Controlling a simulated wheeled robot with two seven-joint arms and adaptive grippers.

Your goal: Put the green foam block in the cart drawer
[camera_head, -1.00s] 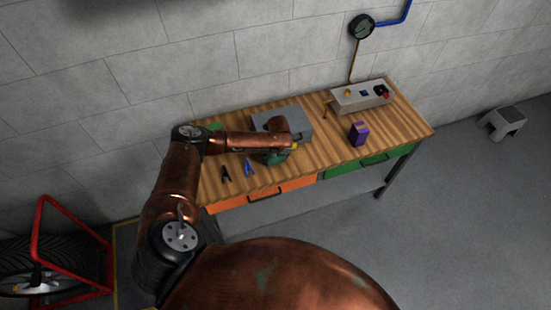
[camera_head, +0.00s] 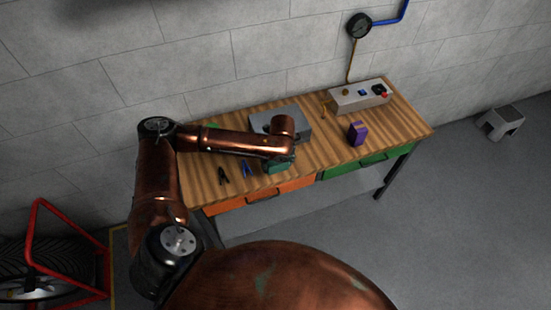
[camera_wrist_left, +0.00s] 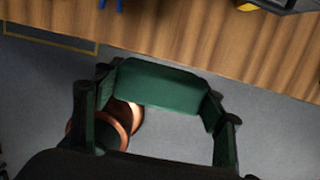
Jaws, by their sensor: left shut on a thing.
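A green foam block (camera_wrist_left: 160,85) sits between the fingers of my left gripper (camera_wrist_left: 161,92) in the left wrist view. The gripper is shut on it, with one dark green finger at each end. In the head view my left gripper (camera_head: 280,163) is at the front edge of the workbench, above the orange drawer side; the block cannot be told apart from the green fingers there. A cart with a drawer cannot be made out in these views. My right gripper is not in view.
The wooden workbench (camera_head: 310,150) has an orange drawer (camera_head: 240,199) and a green drawer (camera_head: 340,171), both seemingly closed. On it are a grey box (camera_head: 292,120), a purple block (camera_head: 357,133), a control box (camera_head: 360,97) and blue pliers (camera_head: 246,169).

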